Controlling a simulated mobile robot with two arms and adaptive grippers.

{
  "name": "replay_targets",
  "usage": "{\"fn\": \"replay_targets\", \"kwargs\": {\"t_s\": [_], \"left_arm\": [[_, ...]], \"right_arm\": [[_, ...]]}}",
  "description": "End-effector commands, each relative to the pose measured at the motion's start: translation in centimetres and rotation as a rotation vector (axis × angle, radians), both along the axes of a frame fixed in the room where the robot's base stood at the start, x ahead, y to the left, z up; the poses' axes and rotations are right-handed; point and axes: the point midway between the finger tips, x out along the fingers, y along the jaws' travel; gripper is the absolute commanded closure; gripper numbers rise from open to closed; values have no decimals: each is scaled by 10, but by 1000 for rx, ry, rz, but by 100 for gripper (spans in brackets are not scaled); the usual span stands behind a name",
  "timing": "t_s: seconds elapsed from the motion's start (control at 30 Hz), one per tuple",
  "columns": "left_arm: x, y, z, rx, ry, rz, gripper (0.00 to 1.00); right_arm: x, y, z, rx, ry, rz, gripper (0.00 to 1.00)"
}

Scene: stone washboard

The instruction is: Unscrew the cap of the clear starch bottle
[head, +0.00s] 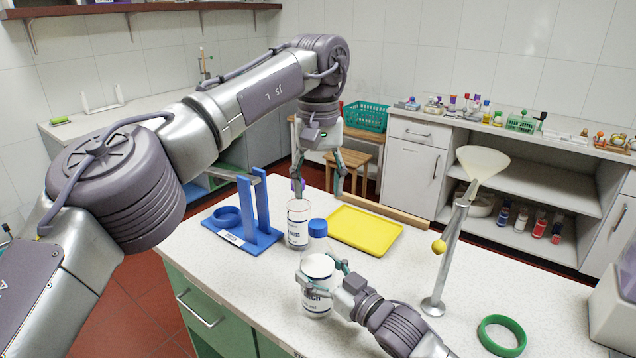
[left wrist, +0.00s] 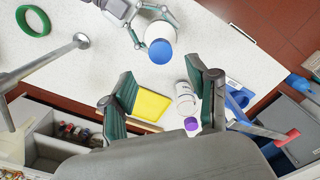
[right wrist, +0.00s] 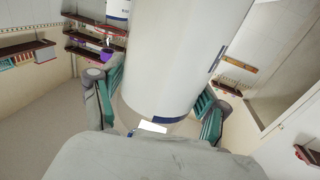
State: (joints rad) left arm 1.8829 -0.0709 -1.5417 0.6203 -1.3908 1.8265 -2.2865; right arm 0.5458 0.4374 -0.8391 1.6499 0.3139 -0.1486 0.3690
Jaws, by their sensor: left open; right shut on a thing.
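A bottle with white contents, a clear shoulder and a blue cap (head: 318,228) stands at the front of the worktop. My right gripper (head: 322,276) is shut around its body, below the cap. The blue cap also shows in the left wrist view (left wrist: 160,52). A similar labelled bottle (head: 298,232) with a purple cap (head: 297,184) stands behind it; its cap also shows in the left wrist view (left wrist: 192,124). The labels are too small to tell which is the starch. My left gripper (head: 318,185) is open and empty, above and beyond the blue-capped bottle, with one finger near the purple cap.
A blue stand (head: 230,233) is left of the bottles. To the right stand a metal post with a funnel (head: 482,165) and a green ring (head: 502,335). The worktop (head: 405,275) is bare between tray and post.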

Motion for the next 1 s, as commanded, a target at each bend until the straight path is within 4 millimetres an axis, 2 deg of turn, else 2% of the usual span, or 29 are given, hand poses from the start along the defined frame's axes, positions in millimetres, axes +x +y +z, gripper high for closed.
{"fn": "replay_targets", "kwargs": {"t_s": [0.1, 0.3, 0.47, 0.8, 1.0], "left_arm": [[0, 1, 0, 0, 1, -180, 41], [0, 1, -1, -1, 1, -349, 41], [1, 1, -13, 0, 1, -376, 41], [0, 1, -64, 0, 1, -373, 41], [0, 1, -79, 0, 1, -372, 41]], "right_arm": [[0, 0, -1, -3, 2, -1, 100], [0, 0, -1, -3, 2, -1, 100], [0, 0, -1, -3, 2, -1, 100], [0, 0, -1, -2, 2, -1, 100], [0, 0, -1, -2, 2, -1, 100]]}}
